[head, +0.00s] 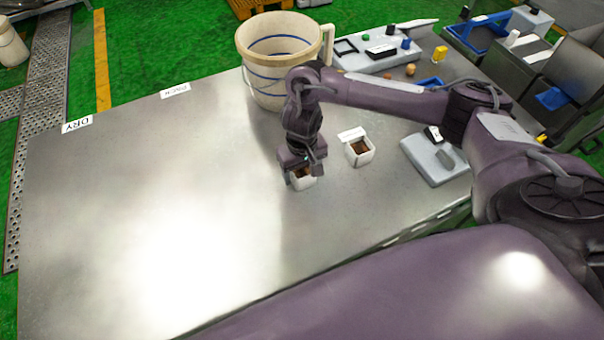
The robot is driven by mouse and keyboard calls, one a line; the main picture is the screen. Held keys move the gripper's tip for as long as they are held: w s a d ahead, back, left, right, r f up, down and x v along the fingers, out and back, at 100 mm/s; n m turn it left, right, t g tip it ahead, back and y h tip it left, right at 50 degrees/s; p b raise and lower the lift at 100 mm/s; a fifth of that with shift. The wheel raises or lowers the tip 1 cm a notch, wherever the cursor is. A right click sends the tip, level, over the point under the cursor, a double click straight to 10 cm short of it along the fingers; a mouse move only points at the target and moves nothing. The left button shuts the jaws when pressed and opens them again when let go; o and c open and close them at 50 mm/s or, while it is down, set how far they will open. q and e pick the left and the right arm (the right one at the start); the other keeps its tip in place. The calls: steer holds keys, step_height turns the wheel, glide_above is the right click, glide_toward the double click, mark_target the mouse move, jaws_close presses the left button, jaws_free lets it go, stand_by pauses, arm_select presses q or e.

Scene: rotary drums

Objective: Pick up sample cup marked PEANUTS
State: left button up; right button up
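Two small white sample cups with brown contents stand on the steel table (110,200). One cup (304,182) is right under my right gripper (304,175), whose fingers are at its sides. I cannot tell whether the fingers touch or grip it, and the gripper hides much of this cup. The other cup (359,152) stands a little to the right, upright and apart, with a white label at its back edge. The lettering is too small to read, so I cannot tell which cup is marked PEANUTS. My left gripper is not in view.
A large cream bucket (262,95) with blue bands stands behind my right arm. A grey scale-like device (430,165) lies right of the cups. A tray with small items (385,52) is at the back. A DRY label (77,124) is at left; the table's left half is clear.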

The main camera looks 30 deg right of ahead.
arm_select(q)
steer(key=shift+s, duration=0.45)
arm_select(e)
steer(key=c, duration=0.8)
